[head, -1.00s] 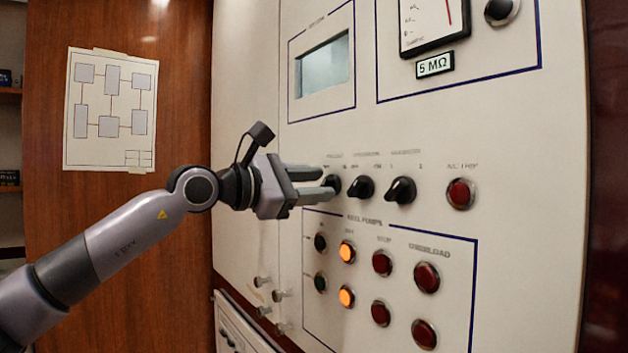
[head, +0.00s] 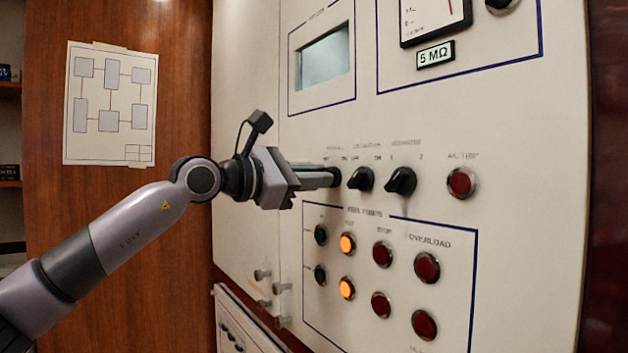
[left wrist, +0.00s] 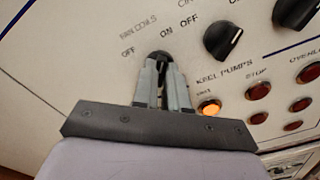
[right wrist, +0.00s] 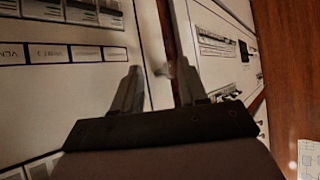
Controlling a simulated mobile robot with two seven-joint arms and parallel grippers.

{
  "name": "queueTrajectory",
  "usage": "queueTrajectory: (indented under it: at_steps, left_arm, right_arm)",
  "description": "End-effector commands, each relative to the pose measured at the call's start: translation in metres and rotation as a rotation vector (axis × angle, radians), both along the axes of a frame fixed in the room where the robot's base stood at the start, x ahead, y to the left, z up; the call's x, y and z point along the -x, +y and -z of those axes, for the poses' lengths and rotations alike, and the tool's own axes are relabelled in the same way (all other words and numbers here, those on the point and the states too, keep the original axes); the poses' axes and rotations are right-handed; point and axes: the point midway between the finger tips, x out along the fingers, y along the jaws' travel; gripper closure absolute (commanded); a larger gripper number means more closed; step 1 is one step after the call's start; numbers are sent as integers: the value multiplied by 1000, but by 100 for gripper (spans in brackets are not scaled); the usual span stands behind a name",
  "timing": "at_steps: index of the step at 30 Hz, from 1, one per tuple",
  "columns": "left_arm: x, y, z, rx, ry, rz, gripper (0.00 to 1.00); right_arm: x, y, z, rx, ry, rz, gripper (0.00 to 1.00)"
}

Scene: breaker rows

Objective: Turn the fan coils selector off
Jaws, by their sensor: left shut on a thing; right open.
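The fan coils selector (left wrist: 158,56) is a small black rotary knob on the cream panel. Its printed FAN COILS, OFF and ON marks show above it in the left wrist view. It is the leftmost knob of the row in the head view (head: 334,179), mostly covered by my fingers. My left gripper (left wrist: 160,68) is shut on the knob, one finger on each side; it also shows in the head view (head: 328,177). Which mark the knob points to cannot be told. My right gripper (right wrist: 158,82) is open and empty, in front of other panels.
Two more black selectors, one close beside (head: 361,180) and one farther right (head: 401,182), share the row. A red lamp (head: 461,183) is at its right. Below are several keel pump lamps, including a lit orange one (head: 347,243). A wooden wall (head: 180,80) stands left.

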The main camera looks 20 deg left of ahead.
Motion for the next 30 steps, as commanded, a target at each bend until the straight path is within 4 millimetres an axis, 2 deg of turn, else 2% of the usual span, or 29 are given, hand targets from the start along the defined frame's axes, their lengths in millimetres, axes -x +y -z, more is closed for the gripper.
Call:
queueTrajectory:
  at_steps: [9, 30]
  left_arm:
    - [-1, 0, 2, 220, 170, 1, 100]
    - [-2, 2, 0, 743, 579, 0, 100]
  right_arm:
    - [-1, 0, 13, -1, 4, -6, 57]
    - [-4, 3, 22, -12, 5, -8, 57]
